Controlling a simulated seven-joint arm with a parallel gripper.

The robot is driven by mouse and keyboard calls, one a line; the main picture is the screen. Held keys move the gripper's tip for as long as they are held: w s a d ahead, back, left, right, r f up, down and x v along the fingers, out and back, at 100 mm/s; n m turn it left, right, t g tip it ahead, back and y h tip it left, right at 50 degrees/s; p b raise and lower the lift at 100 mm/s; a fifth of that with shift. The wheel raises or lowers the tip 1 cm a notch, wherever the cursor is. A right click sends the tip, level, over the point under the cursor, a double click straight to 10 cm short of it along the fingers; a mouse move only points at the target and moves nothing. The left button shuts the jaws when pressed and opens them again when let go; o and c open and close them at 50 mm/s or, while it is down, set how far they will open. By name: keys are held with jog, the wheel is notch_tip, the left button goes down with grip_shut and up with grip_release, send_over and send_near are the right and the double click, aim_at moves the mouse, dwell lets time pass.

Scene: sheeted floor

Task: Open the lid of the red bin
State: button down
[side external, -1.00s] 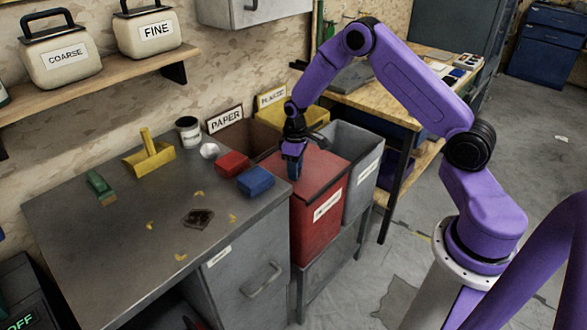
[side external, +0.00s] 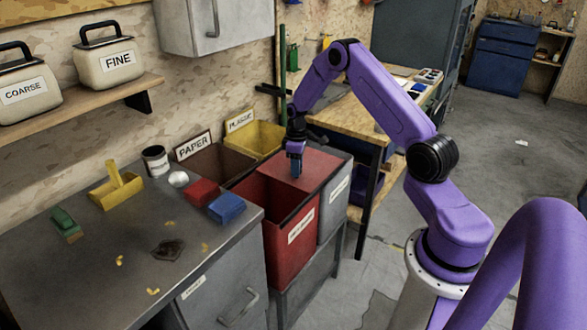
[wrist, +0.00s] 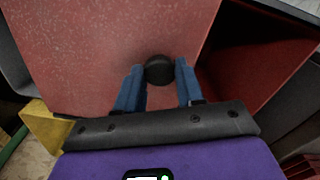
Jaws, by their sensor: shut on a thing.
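The red bin (side external: 287,258) stands right of the grey cabinet, and its open inside shows on the left. Its flat red lid (side external: 322,171) is off to the right and back, lying over the grey bin beside it. The lid also fills much of the wrist view (wrist: 80,45), with the dark red bin opening (wrist: 250,62) to its right. My gripper (side external: 296,173) points down at the lid. In the wrist view its blue fingers stand on both sides of the round black knob (wrist: 159,70), shut on it. The knob is hidden in the side view.
A grey bin (side external: 333,208) is under the lid. Brown PAPER (side external: 213,166) and yellow PLASTIC (side external: 262,138) bins stand behind. A wooden workbench (side external: 352,118) stands behind right.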

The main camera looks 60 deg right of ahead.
jog(key=c, duration=0.7)
grip_release()
notch_tip(320, 180, up, 17)
jog(key=shift+r, duration=0.2)
